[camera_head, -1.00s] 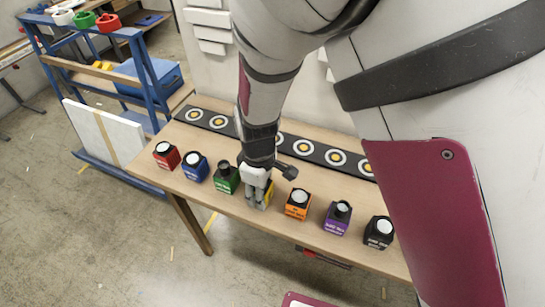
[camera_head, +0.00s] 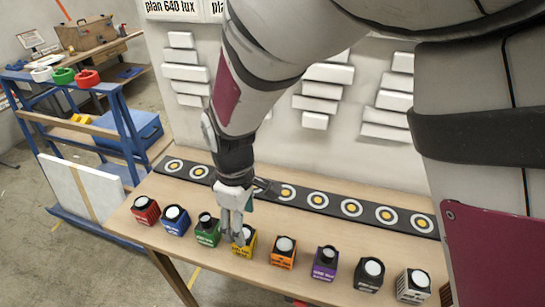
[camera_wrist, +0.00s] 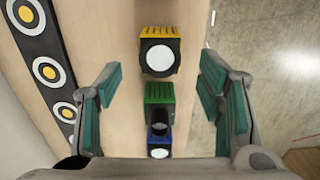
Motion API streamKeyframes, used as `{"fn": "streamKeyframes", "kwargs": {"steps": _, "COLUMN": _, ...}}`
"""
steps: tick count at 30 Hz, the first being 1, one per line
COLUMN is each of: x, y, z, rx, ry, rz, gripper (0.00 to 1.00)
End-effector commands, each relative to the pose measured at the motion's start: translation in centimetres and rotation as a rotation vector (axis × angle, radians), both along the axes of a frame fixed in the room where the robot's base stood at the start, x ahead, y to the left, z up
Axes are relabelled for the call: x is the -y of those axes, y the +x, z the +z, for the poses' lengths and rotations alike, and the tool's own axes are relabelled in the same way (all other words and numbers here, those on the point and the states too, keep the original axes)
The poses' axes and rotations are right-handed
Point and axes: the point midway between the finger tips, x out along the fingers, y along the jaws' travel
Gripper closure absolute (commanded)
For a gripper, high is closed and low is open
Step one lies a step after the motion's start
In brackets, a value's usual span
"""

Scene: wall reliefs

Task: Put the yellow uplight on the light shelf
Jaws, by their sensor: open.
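The yellow uplight (camera_head: 246,243) is a small yellow box with a dark collar and a round pale lens, upright in a row of coloured uplights near the table's front edge. My gripper (camera_head: 236,226) is open just above and slightly left of it in the head view, its fingers hiding part of its top. In the wrist view, the yellow uplight (camera_wrist: 160,31) lies ahead between the open fingers (camera_wrist: 159,72), with nothing held. A long black strip with yellow-and-white ring marks (camera_head: 318,199) runs along the back of the table; I cannot tell whether this is the light shelf.
The green uplight (camera_head: 207,232) stands close left of the yellow one, the orange uplight (camera_head: 283,255) close right. Several others continue the row. White blocks (camera_head: 328,73) project from the wall behind. A blue rack (camera_head: 120,130) stands left of the table (camera_head: 182,190).

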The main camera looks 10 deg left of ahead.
Motion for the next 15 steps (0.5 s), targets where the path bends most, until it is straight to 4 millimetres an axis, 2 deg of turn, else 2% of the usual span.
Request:
{"fn": "streamKeyframes", "kwargs": {"steps": 3, "x": -0.1, "y": 0.0, "z": 1.7, "rx": 0.001, "ry": 0.003, "rz": -0.001, "gripper": 0.39}}
{"fn": "streamKeyframes", "kwargs": {"steps": 9, "x": 0.5, "y": 0.3, "z": 3.4, "rx": 0.002, "ry": 0.006, "rz": -0.019, "gripper": 0.39}}
{"fn": "streamKeyframes", "kwargs": {"steps": 11, "x": 1.4, "y": 0.6, "z": 4.3, "rx": 0.006, "ry": 0.016, "rz": -0.054, "gripper": 0.39}}
{"fn": "streamKeyframes", "kwargs": {"steps": 14, "x": 4.3, "y": 1.7, "z": 7.0, "rx": 0.021, "ry": 0.049, "rz": -0.164, "gripper": 0.39}}
{"fn": "streamKeyframes", "kwargs": {"steps": 15, "x": 5.9, "y": 2.1, "z": 8.4, "rx": 0.03, "ry": 0.065, "rz": -0.222, "gripper": 0.39}}
